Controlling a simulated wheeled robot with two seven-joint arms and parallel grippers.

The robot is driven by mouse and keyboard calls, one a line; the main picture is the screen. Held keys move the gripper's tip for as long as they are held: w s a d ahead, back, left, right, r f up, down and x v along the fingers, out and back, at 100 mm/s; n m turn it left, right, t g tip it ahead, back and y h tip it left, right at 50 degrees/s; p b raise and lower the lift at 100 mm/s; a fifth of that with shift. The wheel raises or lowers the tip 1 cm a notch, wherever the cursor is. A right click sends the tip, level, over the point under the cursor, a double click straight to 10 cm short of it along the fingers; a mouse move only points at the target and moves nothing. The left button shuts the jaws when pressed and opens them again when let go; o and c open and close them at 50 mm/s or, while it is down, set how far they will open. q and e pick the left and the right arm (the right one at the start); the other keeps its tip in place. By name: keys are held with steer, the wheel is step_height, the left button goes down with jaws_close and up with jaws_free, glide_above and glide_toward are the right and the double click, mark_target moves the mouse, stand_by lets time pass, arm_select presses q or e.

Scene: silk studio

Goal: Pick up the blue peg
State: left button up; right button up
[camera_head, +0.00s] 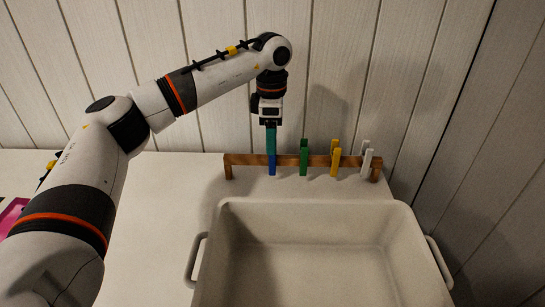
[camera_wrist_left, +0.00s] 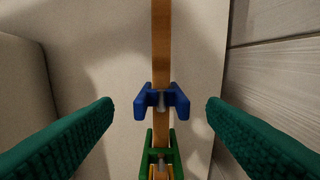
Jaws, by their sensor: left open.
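The blue peg (camera_head: 272,168) sits on a wooden rail (camera_head: 240,159) behind the white tub, at the left of the row of pegs. In the left wrist view the blue peg (camera_wrist_left: 162,100) straddles the rail, centred between my fingers and apart from both. My left gripper (camera_head: 271,147) is above the blue peg, pointing down, and partly covers it in the head view. Its teal fingers are open and empty in the left wrist view (camera_wrist_left: 160,108). My right gripper is not in view.
A green peg (camera_head: 304,157), a yellow peg (camera_head: 335,160) and a white peg (camera_head: 367,160) sit further right on the rail. The white tub (camera_head: 320,208) with side handles stands in front. A panelled wall (camera_head: 350,60) rises behind, and another wall stands at the right.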

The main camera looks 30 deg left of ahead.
arm_select(q)
step_height(320, 180, down, 4)
steer(key=shift+w, duration=0.1)
steer(key=shift+f, duration=0.4)
steer(key=c, duration=1)
steer(key=shift+r, duration=0.1)
steer(key=shift+c, duration=0.2)
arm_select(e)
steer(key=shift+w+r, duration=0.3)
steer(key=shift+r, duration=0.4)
